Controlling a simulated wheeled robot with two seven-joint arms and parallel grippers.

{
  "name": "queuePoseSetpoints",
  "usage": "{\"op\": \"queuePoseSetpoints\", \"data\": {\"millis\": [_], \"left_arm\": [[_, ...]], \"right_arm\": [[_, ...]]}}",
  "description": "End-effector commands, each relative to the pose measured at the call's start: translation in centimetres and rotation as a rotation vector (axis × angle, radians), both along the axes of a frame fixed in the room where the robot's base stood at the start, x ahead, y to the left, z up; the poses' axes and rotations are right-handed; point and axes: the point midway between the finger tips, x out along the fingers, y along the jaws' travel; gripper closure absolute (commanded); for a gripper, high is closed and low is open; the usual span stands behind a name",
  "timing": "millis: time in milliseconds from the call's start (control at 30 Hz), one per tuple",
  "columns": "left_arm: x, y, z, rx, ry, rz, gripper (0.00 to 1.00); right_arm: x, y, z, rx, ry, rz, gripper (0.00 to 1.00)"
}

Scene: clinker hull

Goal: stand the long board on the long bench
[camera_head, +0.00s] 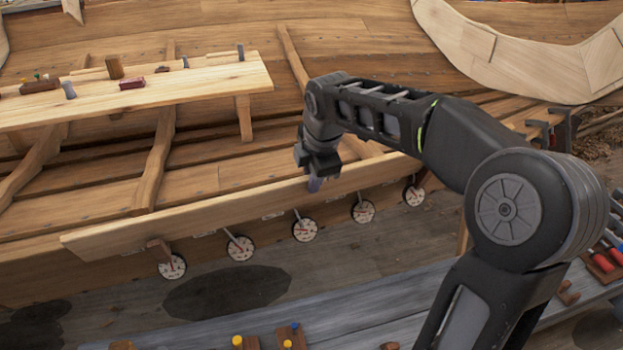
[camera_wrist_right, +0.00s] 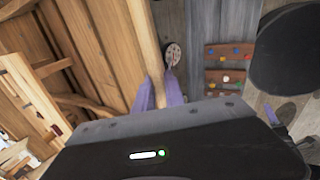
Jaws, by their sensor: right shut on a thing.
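A long pale board (camera_head: 215,212) runs slantwise across the middle of the head view, along the hull's near side. My right gripper (camera_head: 316,184) is shut on its upper edge, right of its middle. In the right wrist view the board (camera_wrist_right: 142,40) passes between the two purple fingers (camera_wrist_right: 158,92). I cannot tell whether the board touches the hull behind it. A long grey bench (camera_head: 215,335) crosses the bottom of the head view; my right arm hides part of it. A light wooden bench (camera_head: 190,85) stands at upper left.
Several round dials (camera_head: 305,229) on sticks line the board's lower side. Small blocks and tools (camera_head: 131,83) lie on the light bench. Pegged wooden blocks (camera_head: 291,336) sit on the grey bench. Bare floor (camera_head: 130,305) shows between hull and grey bench.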

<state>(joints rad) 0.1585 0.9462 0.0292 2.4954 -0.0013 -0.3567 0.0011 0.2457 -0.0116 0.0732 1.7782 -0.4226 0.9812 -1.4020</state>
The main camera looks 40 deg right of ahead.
Motion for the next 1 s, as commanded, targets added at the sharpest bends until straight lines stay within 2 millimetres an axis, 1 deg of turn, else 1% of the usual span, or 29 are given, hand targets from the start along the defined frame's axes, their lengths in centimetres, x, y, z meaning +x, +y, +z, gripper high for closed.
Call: {"op": "queuePoseSetpoints", "data": {"millis": [33,1000], "left_arm": [[0.0,0.0,0.4,0.000,0.000,0.000,0.62],[0.0,0.0,3.8,0.000,0.000,0.000,0.62]], "right_arm": [[0.0,0.0,0.8,-0.002,-0.007,0.000,1.00],[-1.8,0.5,5.9,-0.002,-0.007,0.000,1.00]]}}
